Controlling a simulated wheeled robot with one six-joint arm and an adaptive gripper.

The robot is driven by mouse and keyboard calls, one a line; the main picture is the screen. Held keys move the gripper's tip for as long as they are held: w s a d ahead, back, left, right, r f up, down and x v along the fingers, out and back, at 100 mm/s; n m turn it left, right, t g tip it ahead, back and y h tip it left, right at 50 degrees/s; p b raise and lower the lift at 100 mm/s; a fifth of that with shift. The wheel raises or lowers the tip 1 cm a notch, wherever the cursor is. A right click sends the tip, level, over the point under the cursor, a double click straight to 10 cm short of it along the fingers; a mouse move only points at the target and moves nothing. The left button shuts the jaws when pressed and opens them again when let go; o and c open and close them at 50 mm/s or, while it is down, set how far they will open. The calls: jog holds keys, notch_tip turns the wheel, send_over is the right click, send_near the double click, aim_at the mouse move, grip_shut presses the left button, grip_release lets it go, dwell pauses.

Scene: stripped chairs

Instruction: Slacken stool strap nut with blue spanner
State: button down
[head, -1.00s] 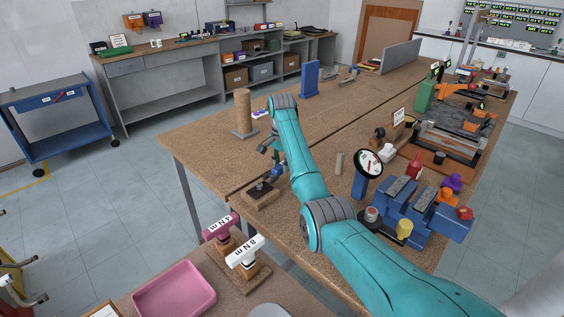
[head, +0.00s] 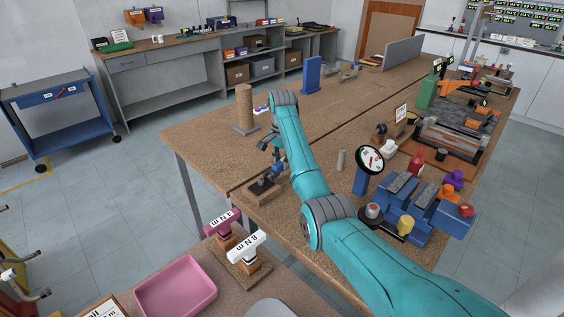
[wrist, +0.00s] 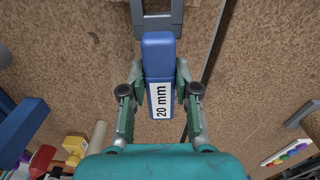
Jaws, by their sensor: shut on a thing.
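My gripper (wrist: 160,82) is shut on the blue spanner (wrist: 158,52), with a finger on each side of its handle. The handle carries a white "20 mm" label, and its grey open-ended head points to the top of the wrist view. In the head view my gripper (head: 275,160) is above the near left part of the workbench, partly hidden by my teal arm. A small wooden block with a dark top (head: 263,188) is just below it. I cannot make out the stool, strap or nut clearly in either view.
The brown workbench (head: 215,152) has a wooden post (head: 245,107) beyond my gripper. A round dial (head: 370,160) and blue fixtures (head: 410,200) stand to the right. Pink and white "N m" tools (head: 235,240) and a pink tray (head: 178,287) are in front.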

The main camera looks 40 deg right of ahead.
aim_at(274, 166)
jog(key=shift+s+a, duration=0.15)
jog(key=shift+a, duration=0.85)
jog(key=shift+s+a, duration=0.1)
jog(key=shift+a, duration=0.85)
dwell(1.0)
jog(key=shift+w, duration=0.1)
dwell(0.4)
jog(key=shift+w+a+n, duration=0.15)
jog(key=shift+w+n, duration=0.45)
jog(key=shift+n, duration=0.6)
jog(key=shift+w+a+n, duration=0.3)
jog(key=shift+w+n, duration=0.3)
jog(key=shift+n, duration=0.6)
jog(key=shift+s+d+m, duration=0.1)
jog(key=shift+s+m, duration=0.05)
jog(key=shift+m, duration=0.25)
jog(key=shift+w+d, duration=0.4)
jog(key=shift+d, duration=0.35)
jog(key=shift+w+d, duration=0.4)
jog(key=shift+d, duration=0.3)
jog(key=shift+w+d, duration=0.4)
jog(key=shift+d, duration=0.35)
